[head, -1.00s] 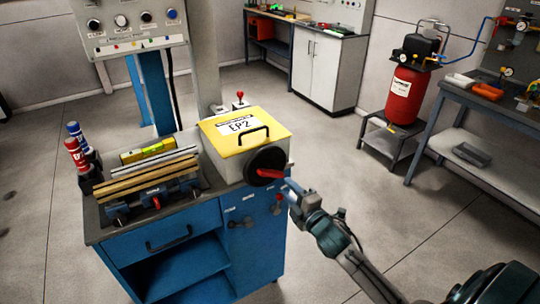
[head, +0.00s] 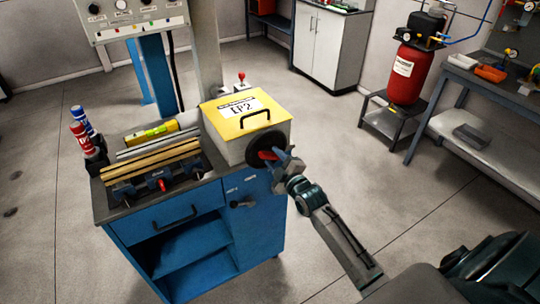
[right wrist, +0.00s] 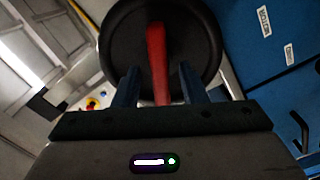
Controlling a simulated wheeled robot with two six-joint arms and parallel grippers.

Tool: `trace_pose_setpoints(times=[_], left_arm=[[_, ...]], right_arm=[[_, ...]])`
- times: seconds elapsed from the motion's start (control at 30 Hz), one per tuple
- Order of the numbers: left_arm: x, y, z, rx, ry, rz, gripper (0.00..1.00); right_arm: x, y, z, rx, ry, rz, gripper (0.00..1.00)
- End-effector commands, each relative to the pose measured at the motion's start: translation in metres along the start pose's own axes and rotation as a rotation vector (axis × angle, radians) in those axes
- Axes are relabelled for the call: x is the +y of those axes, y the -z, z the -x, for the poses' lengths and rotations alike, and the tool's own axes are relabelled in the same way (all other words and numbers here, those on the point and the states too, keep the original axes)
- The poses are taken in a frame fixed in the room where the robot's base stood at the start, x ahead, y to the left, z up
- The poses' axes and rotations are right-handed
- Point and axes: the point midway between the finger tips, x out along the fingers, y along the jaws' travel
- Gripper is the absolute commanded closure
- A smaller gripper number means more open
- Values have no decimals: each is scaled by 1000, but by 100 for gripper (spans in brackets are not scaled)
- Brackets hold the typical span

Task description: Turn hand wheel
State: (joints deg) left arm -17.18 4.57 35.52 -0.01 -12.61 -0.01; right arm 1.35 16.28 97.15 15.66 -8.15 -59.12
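The black round hand wheel (head: 257,163) is on the right-hand face of the pale box with the yellow lid marked EP2 (head: 243,112). A red bar (head: 267,155) lies across the wheel; the right wrist view shows the black wheel (right wrist: 205,45) and its red bar (right wrist: 156,55) close up. My right gripper (head: 282,163) is at the wheel. Its two fingers (right wrist: 158,88) stand on either side of the bar's near end, with gaps on both sides, so it is open around the bar. My left gripper is in neither view.
The box stands on a blue cabinet (head: 262,220) with a dark lever on its front. Wooden bars (head: 150,162), a yellow level (head: 156,135) and spray cans (head: 82,135) are on its top. A red compressor (head: 408,73) and side bench (head: 500,110) stand right. Floor between is clear.

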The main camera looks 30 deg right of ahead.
Motion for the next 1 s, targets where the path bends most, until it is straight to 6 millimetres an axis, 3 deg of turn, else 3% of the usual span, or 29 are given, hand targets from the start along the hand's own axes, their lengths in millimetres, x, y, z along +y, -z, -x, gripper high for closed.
trace_pose_setpoints(times=[0.2,0.57,0.77,1.0], left_arm=[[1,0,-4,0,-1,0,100],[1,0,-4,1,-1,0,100],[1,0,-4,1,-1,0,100],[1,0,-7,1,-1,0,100]], right_arm=[[-1,0,-25,-1,1,-1,62],[0,0,-30,0,1,1,62],[0,0,-30,0,1,1,97],[-1,0,-30,0,1,9,100]])
